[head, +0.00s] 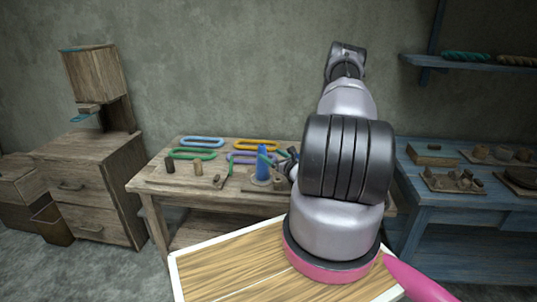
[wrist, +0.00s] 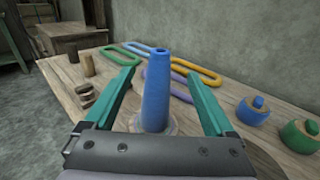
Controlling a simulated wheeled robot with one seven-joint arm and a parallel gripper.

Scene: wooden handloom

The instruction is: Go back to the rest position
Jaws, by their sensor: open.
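My gripper (wrist: 158,78) is open, with its two teal fingers spread wide in the wrist view. A blue cone (wrist: 157,92) stands upright on a round base, seen between the fingers, with a gap on both sides. I cannot tell how far beyond the fingertips it stands. In the head view the blue cone (head: 262,162) stands on the wooden table (head: 150,186), and my gripper (head: 272,158) is close beside it, partly hidden behind my arm.
Green (head: 191,154), blue (head: 202,142), yellow (head: 257,145) and purple loops lie on the table. Small wooden pegs (head: 171,167) stand at its left. Blue-topped (wrist: 252,112) and green spools stand at right in the wrist view. A blue bench (head: 415,190) stands right, a wooden cabinet (head: 88,185) left.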

